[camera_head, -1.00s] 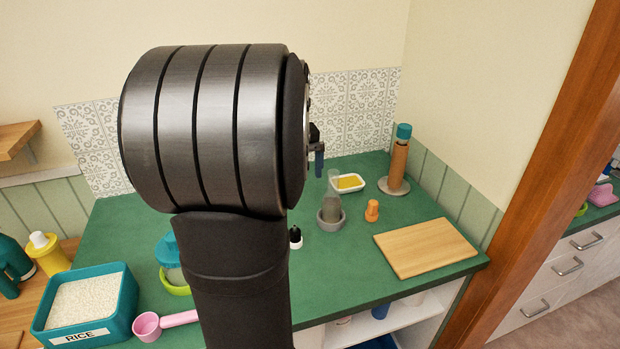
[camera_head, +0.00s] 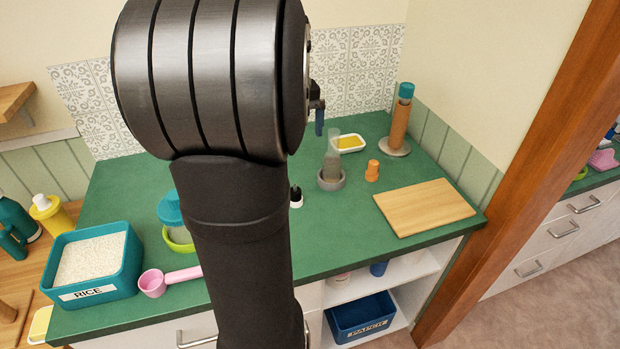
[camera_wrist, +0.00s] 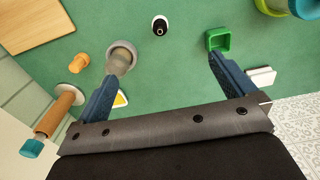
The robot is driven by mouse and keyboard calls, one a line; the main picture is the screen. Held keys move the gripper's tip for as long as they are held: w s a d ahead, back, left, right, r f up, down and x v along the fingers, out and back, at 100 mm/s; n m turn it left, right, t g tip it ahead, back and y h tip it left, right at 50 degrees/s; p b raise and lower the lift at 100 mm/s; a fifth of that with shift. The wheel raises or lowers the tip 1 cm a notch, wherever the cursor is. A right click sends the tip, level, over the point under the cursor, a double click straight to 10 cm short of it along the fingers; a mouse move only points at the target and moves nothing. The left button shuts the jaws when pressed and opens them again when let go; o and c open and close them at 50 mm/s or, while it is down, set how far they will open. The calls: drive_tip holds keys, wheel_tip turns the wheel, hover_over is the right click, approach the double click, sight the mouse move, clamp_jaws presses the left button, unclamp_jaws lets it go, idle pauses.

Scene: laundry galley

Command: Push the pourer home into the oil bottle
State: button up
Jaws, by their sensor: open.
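The oil bottle looks to be the translucent grey bottle (camera_head: 333,160) standing upright in a grey round holder (camera_head: 331,183) on the green counter. It also shows in the wrist view (camera_wrist: 119,63), partly behind a finger. A small white piece with a black top (camera_head: 296,197) stands to its left; it may be the pourer, but I cannot tell surely. It also shows in the wrist view (camera_wrist: 160,25). My gripper (camera_wrist: 163,66) is open and empty, above the counter. In the head view only one blue finger shows beside my arm.
An orange stepped piece (camera_head: 372,171) stands right of the bottle. A wooden board (camera_head: 425,207), a white-rimmed yellow dish (camera_head: 350,143) and an upright wooden roller with a teal top (camera_head: 400,120) stand around. A green square tray (camera_wrist: 218,39) shows in the wrist view. Rice bin (camera_head: 95,268) at left.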

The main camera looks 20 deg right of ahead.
idle(0.7)
drive_tip(key=shift+f, duration=0.2)
drive_tip(key=c, duration=0.3)
wheel_tip(320, 180, down, 9)
drive_tip(key=shift+r, duration=0.1)
drive_tip(key=c, duration=0.9)
drive_tip(key=shift+f, duration=4.45)
drive_tip(key=shift+c, duration=0.4)
clamp_jaws()
